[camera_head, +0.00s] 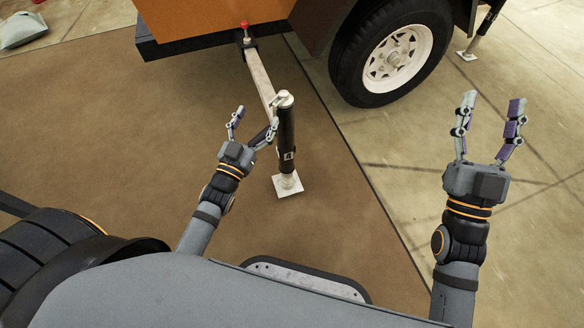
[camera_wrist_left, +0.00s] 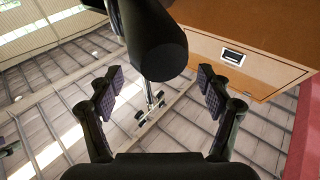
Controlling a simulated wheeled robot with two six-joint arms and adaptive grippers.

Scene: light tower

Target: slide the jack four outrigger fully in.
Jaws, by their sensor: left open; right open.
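The outrigger (camera_head: 260,80) is a pale metal bar that sticks out from under the orange trailer body. A black upright jack (camera_head: 287,140) with a white top stands at its outer end. The jack's white square foot (camera_head: 288,185) is at the brown mat. A red-topped pin (camera_head: 246,33) sits where the bar meets the trailer. My left gripper (camera_head: 254,122) is open, just left of the jack, with one finger close to it; contact cannot be told. In the left wrist view, a black cylinder (camera_wrist_left: 157,50) looms above the open fingers. My right gripper (camera_head: 491,115) is open and empty, right of the jack.
The trailer (camera_head: 215,22) stands at the top with a wheel (camera_head: 395,55) to the right. Another jack foot (camera_head: 467,55) shows at the far right. A grey bag (camera_head: 20,30) lies at the upper left. The brown mat (camera_head: 130,120) left of the jack is clear.

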